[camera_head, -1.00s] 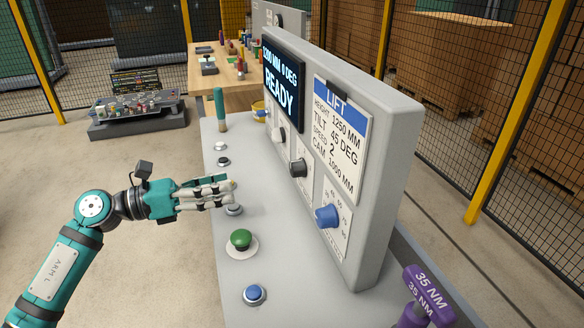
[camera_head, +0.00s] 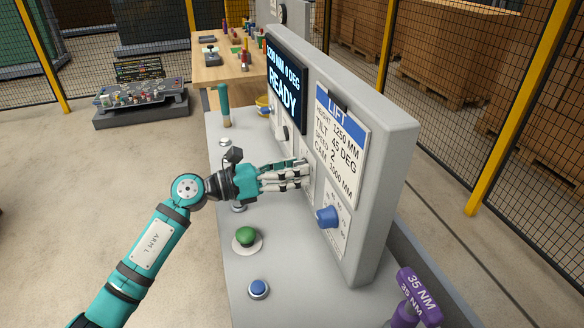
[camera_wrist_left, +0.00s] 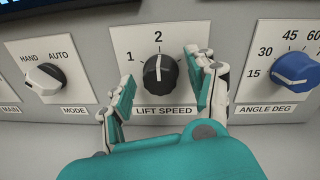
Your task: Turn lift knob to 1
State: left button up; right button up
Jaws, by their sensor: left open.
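The black lift speed knob (camera_wrist_left: 160,73) is on the upright panel in the left wrist view, its white pointer line up at 2. The mark 1 is to its upper left. My left gripper (camera_wrist_left: 160,88) is open, with one finger on each side of the knob, and I see gaps between the fingers and the knob. In the head view the left gripper (camera_head: 306,174) reaches the panel and hides the knob. My right gripper is not in view.
The white mode knob (camera_wrist_left: 45,78) is to the left and the blue angle knob (camera_wrist_left: 294,69) to the right. A green button (camera_head: 246,236) and a blue button (camera_head: 258,288) sit on the console below my arm. A purple-handled tool (camera_head: 416,292) stands at the right.

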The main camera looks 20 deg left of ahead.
pick_arm(q)
jog(key=c, duration=1.1)
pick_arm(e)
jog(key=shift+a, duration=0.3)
pick_arm(q)
jog(key=shift+c, duration=0.2)
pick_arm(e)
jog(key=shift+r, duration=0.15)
pick_arm(q)
jog(key=shift+w+r+n+g+p, duration=0.1)
jog(key=shift+n+g+p, duration=0.3)
jog(key=shift+n+p, duration=5.25)
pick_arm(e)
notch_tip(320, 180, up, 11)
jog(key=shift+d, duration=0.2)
pick_arm(q)
jog(key=shift+n, duration=0.25)
